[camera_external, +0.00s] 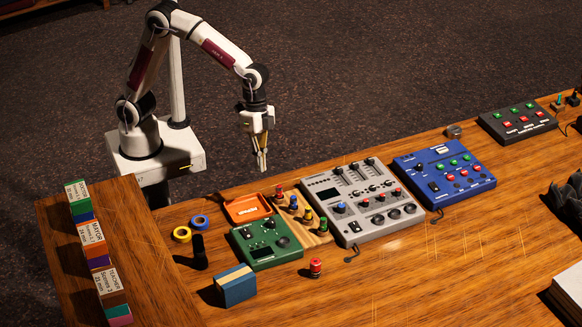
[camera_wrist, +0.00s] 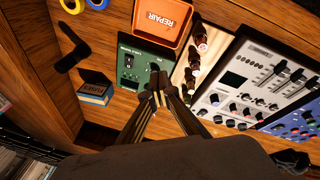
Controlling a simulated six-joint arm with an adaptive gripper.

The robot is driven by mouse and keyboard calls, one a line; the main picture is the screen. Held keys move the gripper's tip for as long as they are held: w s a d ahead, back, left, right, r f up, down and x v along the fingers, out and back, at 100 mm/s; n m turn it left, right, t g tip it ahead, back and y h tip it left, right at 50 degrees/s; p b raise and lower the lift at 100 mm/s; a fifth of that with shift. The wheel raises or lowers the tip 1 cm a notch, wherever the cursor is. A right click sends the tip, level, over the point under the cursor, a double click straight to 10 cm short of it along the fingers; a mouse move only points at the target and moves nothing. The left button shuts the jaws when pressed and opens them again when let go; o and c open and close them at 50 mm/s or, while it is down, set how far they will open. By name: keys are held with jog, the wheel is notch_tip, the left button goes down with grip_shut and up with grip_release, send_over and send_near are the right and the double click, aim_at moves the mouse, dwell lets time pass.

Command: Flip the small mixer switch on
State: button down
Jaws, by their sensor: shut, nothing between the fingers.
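The small green mixer (camera_external: 268,257) lies on the wooden desk, left of a larger grey mixer (camera_external: 365,212) and a blue one (camera_external: 445,178). The green box also shows in the wrist view (camera_wrist: 136,72), with a dark switch (camera_wrist: 128,61) on its face. I cannot tell the switch's position.
An orange REPAIR tray (camera_external: 235,218), several small coloured bottles (camera_external: 307,214), tape rolls (camera_external: 182,234), a black cylinder (camera_external: 200,252) and a blue box (camera_external: 236,288) surround the green mixer.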

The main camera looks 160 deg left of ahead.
jog(key=w+a+f+m+t, duration=0.1)
jog(key=w+a+f, duration=0.25)
jog(key=a, duration=0.55)
jog(key=w+a+f+t, duration=0.1)
jog(key=w+a+f, duration=0.25)
jog(key=a, duration=0.45)
jog(key=w+a+r+m+t, duration=0.2)
jog(key=w+a+r+m, duration=0.2)
jog(key=w+r+m, duration=0.1)
jog(key=shift+w+a+r+y, duration=0.2)
jog(key=shift+w+r+y, duration=0.2)
jog(key=shift+w+r, duration=0.2)
send_over(355, 225)
jog(key=s, duration=0.2)
notch_tip(355, 225, down, 8)
jog(key=shift+r, duration=0.1)
jog(key=shift+s+f, duration=0.15)
jog(key=shift+f, duration=0.85)
jog(key=shift+s+f, duration=0.15)
jog(key=shift+f, duration=0.8)
